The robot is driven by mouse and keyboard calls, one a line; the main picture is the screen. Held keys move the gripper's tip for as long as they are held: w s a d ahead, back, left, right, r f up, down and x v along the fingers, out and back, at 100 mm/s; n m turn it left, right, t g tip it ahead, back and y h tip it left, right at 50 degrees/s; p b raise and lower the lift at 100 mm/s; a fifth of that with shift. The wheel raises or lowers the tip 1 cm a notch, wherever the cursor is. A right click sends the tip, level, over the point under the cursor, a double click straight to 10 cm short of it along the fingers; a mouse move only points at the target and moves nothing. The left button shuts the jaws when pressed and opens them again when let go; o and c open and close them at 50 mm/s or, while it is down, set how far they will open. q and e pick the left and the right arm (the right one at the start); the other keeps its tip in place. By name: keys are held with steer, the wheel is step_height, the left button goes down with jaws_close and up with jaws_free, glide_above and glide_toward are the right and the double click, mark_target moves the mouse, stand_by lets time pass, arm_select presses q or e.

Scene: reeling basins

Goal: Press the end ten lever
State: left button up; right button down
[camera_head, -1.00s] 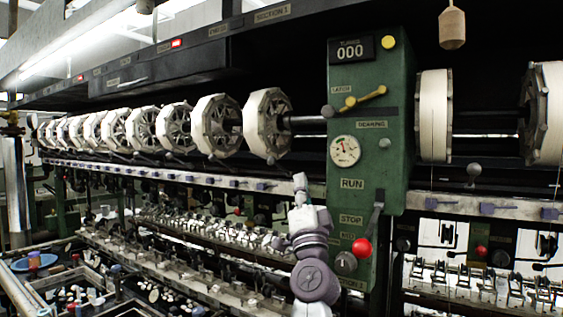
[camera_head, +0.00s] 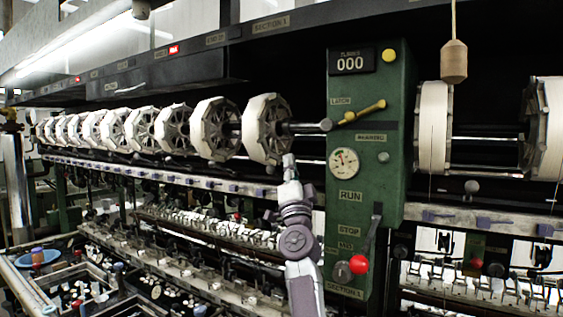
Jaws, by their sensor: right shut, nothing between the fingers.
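My right gripper (camera_head: 289,162) is shut and empty, pointing up with its tip just below the white reel (camera_head: 267,128) nearest the green control post (camera_head: 369,160) on its left. The tip looks close to the reel's lower edge; I cannot tell whether they touch. Small dark levers sit along the rail under the reels; one with a round knob (camera_head: 471,187) stands right of the post. I cannot tell which is the end ten lever, and my arm may hide part of the rail. My left gripper is not in view.
A wooden weight (camera_head: 453,62) hangs at upper right. A blue basin (camera_head: 36,259) stands at lower left.

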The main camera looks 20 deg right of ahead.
steer(key=shift+w+a+f, duration=0.15)
steer(key=shift+a+f, duration=0.25)
steer(key=shift+a, duration=0.2)
steer(key=shift+w+a+f, duration=0.15)
steer(key=shift+a+f, duration=0.2)
steer(key=shift+a, duration=0.2)
steer(key=shift+d, duration=0.1)
